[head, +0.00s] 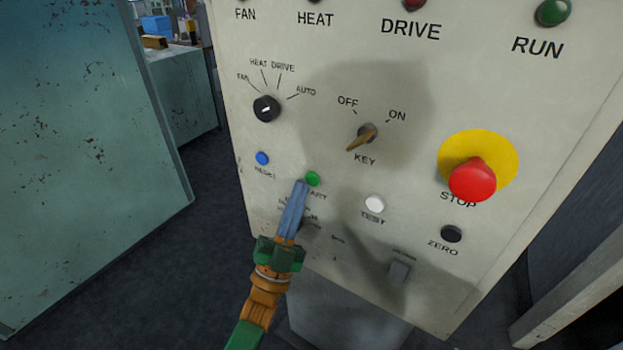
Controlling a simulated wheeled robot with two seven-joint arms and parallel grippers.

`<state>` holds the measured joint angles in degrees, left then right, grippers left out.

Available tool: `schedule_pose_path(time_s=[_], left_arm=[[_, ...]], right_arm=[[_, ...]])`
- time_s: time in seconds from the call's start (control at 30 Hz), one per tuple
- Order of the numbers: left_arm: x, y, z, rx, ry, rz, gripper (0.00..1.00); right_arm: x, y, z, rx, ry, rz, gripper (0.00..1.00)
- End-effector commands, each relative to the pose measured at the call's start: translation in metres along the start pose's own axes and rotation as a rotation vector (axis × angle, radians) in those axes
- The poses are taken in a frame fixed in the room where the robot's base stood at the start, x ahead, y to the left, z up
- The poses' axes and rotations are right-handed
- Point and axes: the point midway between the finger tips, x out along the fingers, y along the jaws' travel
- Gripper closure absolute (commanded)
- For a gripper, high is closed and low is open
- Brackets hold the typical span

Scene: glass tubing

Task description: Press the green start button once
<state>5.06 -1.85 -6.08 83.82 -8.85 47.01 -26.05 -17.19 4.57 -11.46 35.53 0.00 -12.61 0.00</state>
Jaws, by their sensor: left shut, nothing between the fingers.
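The green start button (313,179) sits on the cream control panel (330,120), left of the white test button. Its label is partly covered by my gripper. My left gripper (302,184) is shut and empty, with blue fingers pointing up at the panel. Its fingertips overlap the lower left edge of the green button in the head view. I cannot tell whether they touch it. My right gripper is not in view.
Around the button are the blue reset button (262,158), white test button (374,203), key switch (362,137), selector knob (266,108), black zero button (451,234) and red stop button (473,180). A green metal cabinet (80,150) stands at left.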

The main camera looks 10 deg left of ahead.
Motion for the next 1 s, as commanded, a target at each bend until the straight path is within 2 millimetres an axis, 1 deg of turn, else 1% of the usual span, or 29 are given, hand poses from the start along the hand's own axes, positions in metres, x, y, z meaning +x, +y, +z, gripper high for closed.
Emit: schedule_pose_path(time_s=[0.43, 0.7, 1.0], left_arm=[[0.0000, 0.0001, 0.0001, 0.000, 0.000, 0.000, 1.00], [0.0046, 0.0046, 0.0045, -0.001, 0.001, -0.001, 1.00], [0.0061, 0.0043, 0.0042, 0.000, 0.000, 0.000, 1.00]], right_arm=[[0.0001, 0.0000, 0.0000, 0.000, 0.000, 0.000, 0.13], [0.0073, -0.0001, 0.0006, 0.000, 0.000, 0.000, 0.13], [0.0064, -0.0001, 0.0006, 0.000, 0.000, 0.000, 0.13]])
